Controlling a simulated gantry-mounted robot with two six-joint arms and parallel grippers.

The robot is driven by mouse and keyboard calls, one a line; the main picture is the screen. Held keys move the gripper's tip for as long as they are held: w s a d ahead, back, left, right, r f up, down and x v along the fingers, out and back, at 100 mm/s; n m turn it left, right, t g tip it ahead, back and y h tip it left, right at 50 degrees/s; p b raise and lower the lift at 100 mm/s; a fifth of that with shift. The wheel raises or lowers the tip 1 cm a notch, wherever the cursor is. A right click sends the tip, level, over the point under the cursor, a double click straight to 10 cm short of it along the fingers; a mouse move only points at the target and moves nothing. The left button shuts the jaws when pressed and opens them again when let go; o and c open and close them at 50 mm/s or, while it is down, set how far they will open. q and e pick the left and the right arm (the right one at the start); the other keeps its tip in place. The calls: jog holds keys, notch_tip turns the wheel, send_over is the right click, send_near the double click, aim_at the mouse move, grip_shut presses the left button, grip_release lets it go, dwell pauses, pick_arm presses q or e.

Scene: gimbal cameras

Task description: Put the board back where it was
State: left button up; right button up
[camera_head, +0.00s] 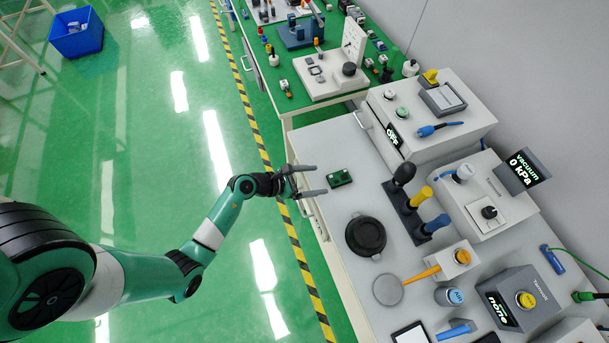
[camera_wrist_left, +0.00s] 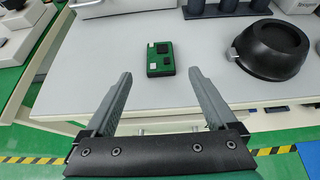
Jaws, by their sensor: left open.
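The board is a small green block with dark and pale parts on top (camera_head: 340,178). It lies flat near the left edge of the white bench (camera_head: 338,142). In the left wrist view the board (camera_wrist_left: 160,58) is beyond my fingertips, roughly centred between them. My left gripper (camera_head: 321,180) is open and empty, with its grey fingers reaching over the bench edge toward the board. It also shows at the bottom of the left wrist view (camera_wrist_left: 158,76). The fingers do not touch the board. My right gripper is not in view.
Grey instrument boxes (camera_head: 487,205) line the wall. A second green-topped bench (camera_head: 282,76) adjoins at the back. The bench around the board is clear.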

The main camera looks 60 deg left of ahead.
pick_arm(q)
jog(key=v, duration=0.4)
jog(key=shift+s+r+p, duration=0.15)
jog(key=shift+s+p, duration=0.15)
jog(key=shift+p, duration=0.1)
